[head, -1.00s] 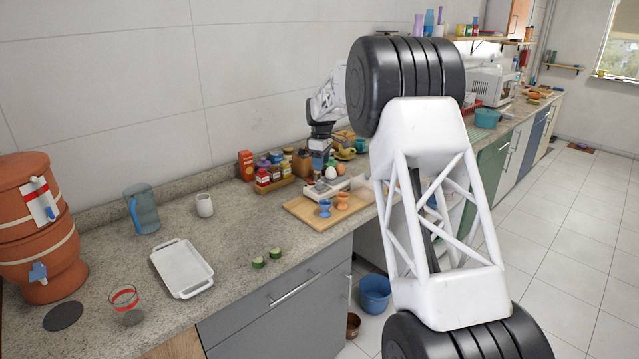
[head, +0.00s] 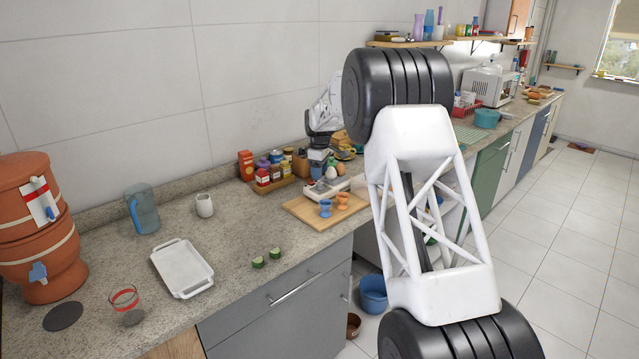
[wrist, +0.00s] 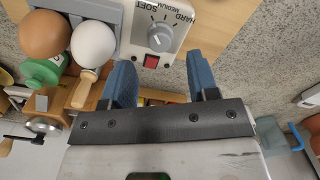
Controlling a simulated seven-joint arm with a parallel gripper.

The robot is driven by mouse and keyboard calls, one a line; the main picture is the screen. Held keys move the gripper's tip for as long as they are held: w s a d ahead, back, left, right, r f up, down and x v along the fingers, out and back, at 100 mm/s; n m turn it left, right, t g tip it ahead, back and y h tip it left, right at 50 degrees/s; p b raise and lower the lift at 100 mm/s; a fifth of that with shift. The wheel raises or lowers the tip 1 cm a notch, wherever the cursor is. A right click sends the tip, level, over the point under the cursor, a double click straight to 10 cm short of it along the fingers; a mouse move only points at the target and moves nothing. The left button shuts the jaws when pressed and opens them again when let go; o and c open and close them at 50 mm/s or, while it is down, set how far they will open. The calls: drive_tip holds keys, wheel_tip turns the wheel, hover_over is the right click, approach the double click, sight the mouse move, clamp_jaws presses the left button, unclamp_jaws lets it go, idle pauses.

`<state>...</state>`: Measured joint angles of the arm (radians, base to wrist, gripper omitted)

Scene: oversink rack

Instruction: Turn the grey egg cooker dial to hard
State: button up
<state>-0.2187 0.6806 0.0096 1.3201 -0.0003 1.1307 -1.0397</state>
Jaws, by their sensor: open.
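The egg cooker (wrist: 175,20) has a pale front panel with a grey dial (wrist: 160,37) marked soft, medium and hard. I cannot tell clearly which mark the dial points to. A red switch (wrist: 152,61) sits just beside the dial. My gripper (wrist: 160,62) is open, its two blue fingers spread apart with the switch between their tips and the dial just beyond. Nothing is held. In the head view the egg cooker (head: 326,191) stands on the counter behind the egg cups, and its dial is too small to read.
A brown egg (wrist: 44,35) and a white egg (wrist: 92,45) sit beside the panel. A blue egg cup (head: 325,208) and an orange one (head: 342,201) stand on a wooden board (head: 300,210). Spice jars (head: 263,176) stand to the left.

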sight(320, 183)
drive_tip(key=shift+f, duration=2.35)
drive_tip(key=shift+c, duration=0.4)
drive_tip(key=c, duration=0.8)
drive_tip(key=shift+c, duration=0.2)
